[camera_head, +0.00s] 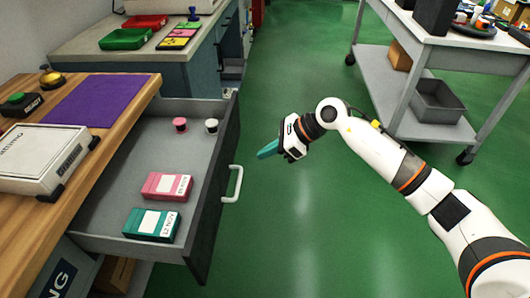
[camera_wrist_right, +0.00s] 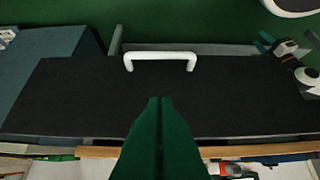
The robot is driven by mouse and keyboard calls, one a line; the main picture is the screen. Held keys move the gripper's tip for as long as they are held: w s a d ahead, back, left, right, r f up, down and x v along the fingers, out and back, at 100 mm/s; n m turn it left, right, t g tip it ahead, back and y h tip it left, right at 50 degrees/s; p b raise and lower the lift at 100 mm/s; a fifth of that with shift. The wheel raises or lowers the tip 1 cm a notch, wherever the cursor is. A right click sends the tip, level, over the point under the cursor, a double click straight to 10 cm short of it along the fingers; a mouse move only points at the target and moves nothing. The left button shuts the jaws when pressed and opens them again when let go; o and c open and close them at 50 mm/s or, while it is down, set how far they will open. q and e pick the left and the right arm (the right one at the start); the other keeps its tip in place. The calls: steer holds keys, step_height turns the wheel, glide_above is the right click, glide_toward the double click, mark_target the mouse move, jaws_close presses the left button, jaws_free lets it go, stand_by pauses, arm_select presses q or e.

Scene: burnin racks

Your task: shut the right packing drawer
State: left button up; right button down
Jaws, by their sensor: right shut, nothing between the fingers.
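The right packing drawer (camera_head: 205,205) stands pulled out from under the wooden bench in the head view. Its dark front (camera_wrist_right: 75,95) and white handle (camera_wrist_right: 160,58) fill much of the right wrist view; the handle also shows in the head view (camera_head: 236,186). My right gripper (camera_head: 267,150) is shut and empty, to the right of the drawer front and apart from the handle in the head view. Its green fingers (camera_wrist_right: 160,130) are together in the wrist view. What looks like my left gripper (camera_wrist_right: 268,44) shows small at the wrist view's top right.
The drawer holds a pink box (camera_head: 167,186), a teal box (camera_head: 151,224) and two small spools. The bench (camera_head: 40,215) carries a white device (camera_head: 40,157) and purple mat (camera_head: 98,100). Green floor right of the drawer is clear up to a wheeled cart (camera_head: 437,100).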

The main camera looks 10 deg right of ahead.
mark_target(223, 167)
steer(key=x, duration=0.3)
steer(key=a+r+x, duration=0.1)
steer(key=x, duration=0.5)
steer(key=shift+w+a+r, duration=0.15)
steer(key=shift+r, duration=0.1)
arm_select(q)
steer(key=shift+w+r, duration=0.2)
steer(key=shift+r, duration=0.45)
arm_select(e)
steer(key=shift+w+a, duration=0.15)
steer(key=shift+a, duration=0.3)
